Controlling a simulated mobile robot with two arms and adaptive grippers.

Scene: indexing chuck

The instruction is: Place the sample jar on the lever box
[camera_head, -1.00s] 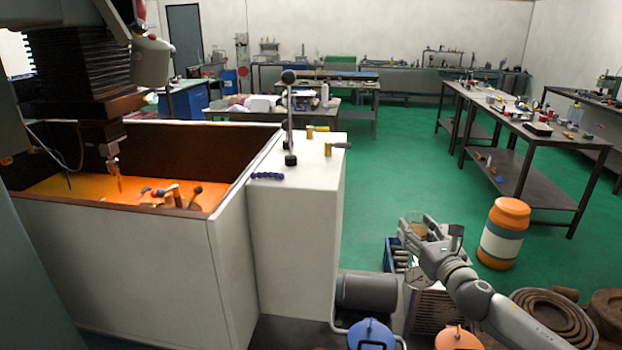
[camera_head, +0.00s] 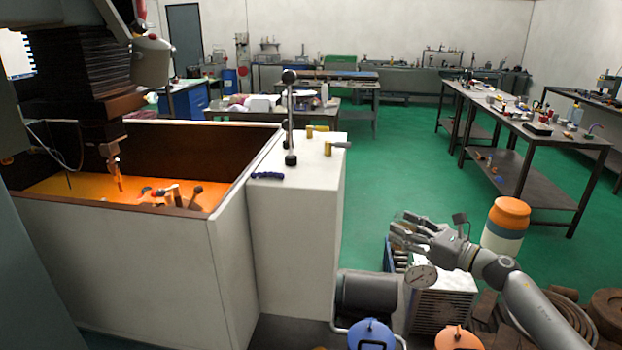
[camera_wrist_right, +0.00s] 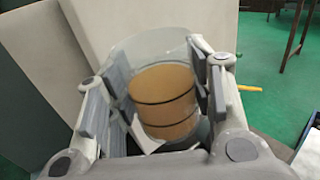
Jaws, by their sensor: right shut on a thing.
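The sample jar (camera_wrist_right: 163,98), clear glass with tan contents, is between the fingers of my right gripper in the right wrist view. My right gripper (camera_head: 400,230) is shut on it, in the air to the right of the lever box. In the head view the jar is mostly hidden by the fingers. The lever box (camera_head: 295,235) is a tall white cabinet. A black-knobbed lever (camera_head: 290,115) stands upright on its top, with brass-coloured handles behind and beside it. My left gripper is not in view.
A dark blue ribbed piece (camera_head: 267,176) lies on the box top's left part. An open machine tub (camera_head: 120,240) with an orange floor adjoins the box. Below my right gripper are a finned unit (camera_head: 440,310) and a gauge (camera_head: 421,276). An orange-lidded drum (camera_head: 506,225) stands behind my right arm.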

